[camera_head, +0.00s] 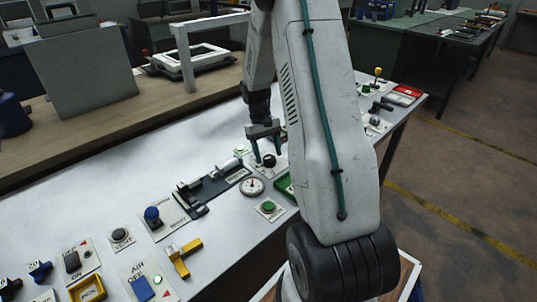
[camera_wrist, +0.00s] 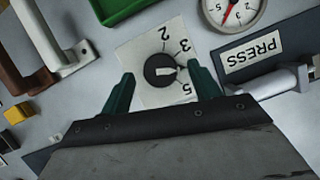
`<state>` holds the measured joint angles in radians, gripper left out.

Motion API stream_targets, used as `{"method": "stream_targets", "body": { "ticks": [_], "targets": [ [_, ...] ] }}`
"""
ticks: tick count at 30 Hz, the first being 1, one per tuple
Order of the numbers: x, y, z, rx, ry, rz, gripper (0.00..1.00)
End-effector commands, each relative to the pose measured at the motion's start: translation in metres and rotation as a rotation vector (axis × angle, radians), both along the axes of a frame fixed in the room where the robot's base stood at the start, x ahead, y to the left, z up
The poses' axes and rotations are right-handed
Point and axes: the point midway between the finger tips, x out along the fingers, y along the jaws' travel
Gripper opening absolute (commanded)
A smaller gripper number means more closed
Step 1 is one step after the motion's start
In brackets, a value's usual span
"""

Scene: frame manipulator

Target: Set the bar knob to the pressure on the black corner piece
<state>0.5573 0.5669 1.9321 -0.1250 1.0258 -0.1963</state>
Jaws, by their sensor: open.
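The bar knob (camera_wrist: 160,70) is round and black with a white mark, on a white plate (camera_wrist: 140,56) with printed numbers including 2, 3 and 5. The white mark points to the right in the wrist view; its exact number is unclear. It also shows in the head view (camera_head: 269,160). My gripper (camera_wrist: 163,88) is open, its green fingers on either side of the knob; I cannot tell whether they touch it. In the head view my gripper (camera_head: 268,156) is over the knob. I cannot pick out a black corner piece or a pressure on it with certainty.
A round gauge (camera_wrist: 240,14) with a red needle and a PRESS label (camera_wrist: 262,50) lie near the knob. A green tray (camera_wrist: 120,6) and a white handle (camera_wrist: 52,38) are on the other side. Several buttons and switches line the white bench (camera_head: 110,180).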

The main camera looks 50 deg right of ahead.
Motion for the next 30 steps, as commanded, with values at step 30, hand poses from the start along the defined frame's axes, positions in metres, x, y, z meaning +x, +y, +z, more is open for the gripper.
{"method": "stream_targets", "body": {
  "ticks": [30],
  "targets": [
    [0.025,-0.007,0.062,-0.001,-0.002,0.0,0.62]
  ]
}}
